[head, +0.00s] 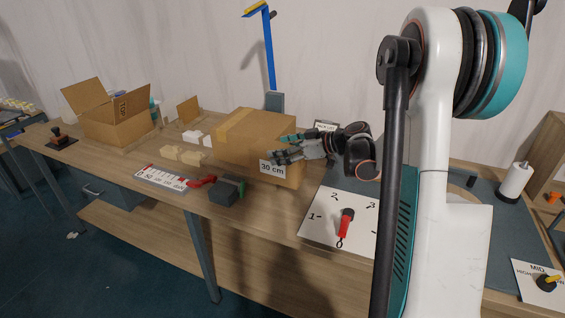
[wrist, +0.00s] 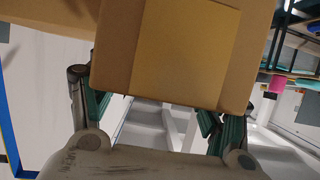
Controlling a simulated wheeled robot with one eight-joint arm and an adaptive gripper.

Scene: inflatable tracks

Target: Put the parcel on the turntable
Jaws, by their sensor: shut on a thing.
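The parcel, a large closed cardboard box (head: 250,128) with a tape strip and a "30 cm" label, is on or just above the wooden table in the head view. I cannot tell whether it touches the tabletop. My gripper (head: 287,148) is at its right end. In the wrist view the parcel (wrist: 185,45) fills the upper middle, between the two fingers of my gripper (wrist: 152,108), which is shut on it. The exact finger contacts are partly hidden. I cannot make out the turntable for certain; my arm hides part of the right side.
An open cardboard box (head: 113,118) stands at the left. A ruler board (head: 162,179), a dark block (head: 227,191) and a numbered panel with a red handle (head: 333,222) lie in front. A white roll (head: 515,181) stands on the right. A blue post (head: 269,55) rises behind.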

